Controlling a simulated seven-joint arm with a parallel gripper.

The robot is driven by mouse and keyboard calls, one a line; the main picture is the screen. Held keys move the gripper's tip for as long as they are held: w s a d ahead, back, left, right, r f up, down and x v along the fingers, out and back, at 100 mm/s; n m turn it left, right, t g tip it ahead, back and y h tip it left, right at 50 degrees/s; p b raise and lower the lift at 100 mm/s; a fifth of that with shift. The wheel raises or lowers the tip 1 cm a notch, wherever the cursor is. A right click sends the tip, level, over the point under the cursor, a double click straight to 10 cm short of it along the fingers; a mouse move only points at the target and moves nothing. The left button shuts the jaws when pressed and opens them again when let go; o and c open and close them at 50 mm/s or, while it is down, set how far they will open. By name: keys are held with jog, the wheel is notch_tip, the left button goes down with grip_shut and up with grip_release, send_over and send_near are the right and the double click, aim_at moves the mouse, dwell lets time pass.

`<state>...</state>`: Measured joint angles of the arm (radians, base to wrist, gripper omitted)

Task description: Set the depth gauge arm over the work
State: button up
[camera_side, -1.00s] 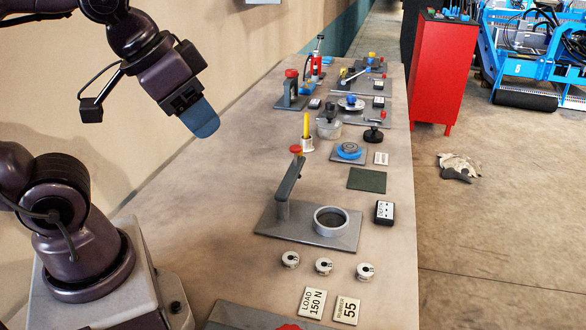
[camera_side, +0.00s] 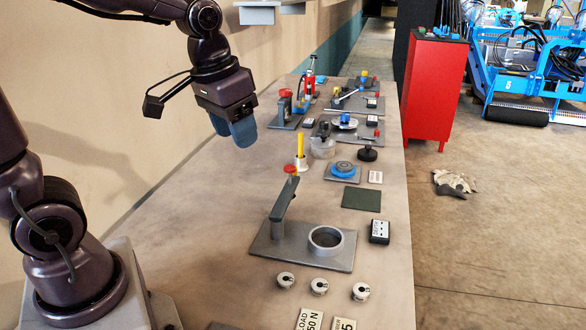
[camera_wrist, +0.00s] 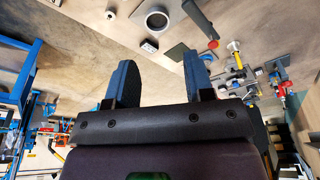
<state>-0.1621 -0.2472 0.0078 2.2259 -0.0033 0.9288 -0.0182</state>
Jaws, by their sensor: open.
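The depth gauge (camera_side: 264,247) has a grey base plate on the bench. Its grey arm (camera_side: 283,203) slants up from a post at the plate's left and ends in a red knob (camera_side: 290,169). The arm points away from the round ring holder (camera_side: 325,240) on the same plate and is not above it. The wrist view shows the arm (camera_wrist: 197,17), knob (camera_wrist: 213,44) and ring (camera_wrist: 157,18) upside down at the top. My gripper (camera_side: 236,132), with blue fingers, is open and empty in the air, up and left of the knob; its fingers also show apart (camera_wrist: 160,72).
A black-and-white box (camera_side: 379,231) sits right of the plate. Several round weights (camera_side: 320,286) and label cards (camera_side: 309,319) lie in front. A dark green mat (camera_side: 361,199), a blue dial (camera_side: 342,169) and a yellow rod in a cup (camera_side: 300,150) stand behind. The bench's left side is clear.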

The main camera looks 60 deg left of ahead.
jog(key=w+a+f+n+g, duration=0.25)
jog(key=w+a+f, duration=0.25)
jog(key=w+a, duration=0.55)
jog(key=n, duration=0.5)
send_over(286, 191)
jog(key=w+a, duration=0.2)
jog(key=a, duration=0.1)
jog(key=shift+g+h, duration=0.25)
jog(key=shift+h, duration=0.05)
notch_tip(286, 191, down, 8)
jog(key=shift+w+r, duration=0.1)
jog(key=shift+r, duration=0.05)
jog(key=w+f, duration=0.1)
jog(key=f, duration=0.2)
jog(key=w+a+f+n, duration=0.1)
jog(key=f, duration=0.3)
jog(key=w+f+n, duration=0.1)
jog(key=f, duration=0.2)
jog(key=shift+a+f, duration=0.35)
grip_shut()
